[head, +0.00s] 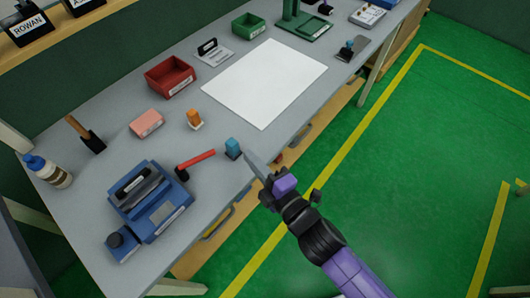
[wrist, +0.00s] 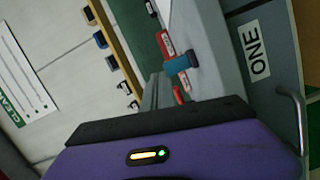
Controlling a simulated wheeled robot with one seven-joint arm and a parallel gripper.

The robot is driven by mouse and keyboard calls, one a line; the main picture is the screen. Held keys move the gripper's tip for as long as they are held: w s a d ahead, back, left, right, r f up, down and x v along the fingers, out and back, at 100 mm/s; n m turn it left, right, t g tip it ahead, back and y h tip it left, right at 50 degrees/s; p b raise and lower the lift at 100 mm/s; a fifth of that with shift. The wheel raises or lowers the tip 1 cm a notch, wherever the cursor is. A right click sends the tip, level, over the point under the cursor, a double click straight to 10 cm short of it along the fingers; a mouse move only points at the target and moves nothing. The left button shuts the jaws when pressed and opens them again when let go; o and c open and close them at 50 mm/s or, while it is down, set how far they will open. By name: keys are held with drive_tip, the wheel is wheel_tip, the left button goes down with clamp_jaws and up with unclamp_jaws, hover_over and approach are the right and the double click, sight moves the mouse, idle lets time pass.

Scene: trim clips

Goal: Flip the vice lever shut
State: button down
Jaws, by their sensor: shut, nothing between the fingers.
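The blue vice (head: 150,203) stands on the near left part of the grey bench in the head view. In the wrist view a red bar, which may be the lever, (wrist: 178,95) shows partly behind the blue block.
A small blue block (head: 233,148) stands between the lever tip and my gripper; the wrist view shows it too (wrist: 181,64). An orange item (head: 194,118), a pink block (head: 146,123) and a red bin (head: 170,77) lie behind. A white sheet (head: 265,82) covers the bench middle.

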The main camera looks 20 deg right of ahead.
drive_tip(key=shift+w+d+r, duration=0.1)
drive_tip(key=shift+w+d, duration=0.05)
drive_tip(key=shift+d, duration=1.4)
drive_tip(key=s+d+r+m+h, duration=0.2)
drive_tip(key=s+m, duration=0.4)
drive_tip(key=s, duration=0.4)
drive_tip(key=s+d+r+m+g+h, duration=0.1)
drive_tip(key=s+d+r+m+h, duration=0.1)
drive_tip(key=s+d+m, duration=0.2)
drive_tip(key=s+d+r+m+h, duration=0.2)
drive_tip(key=s+d+m, duration=0.2)
drive_tip(key=s+m, duration=0.6)
drive_tip(key=f+v, duration=0.1)
drive_tip(key=v, duration=0.6)
drive_tip(key=shift+s+b, duration=0.15)
drive_tip(key=shift+b, duration=0.25)
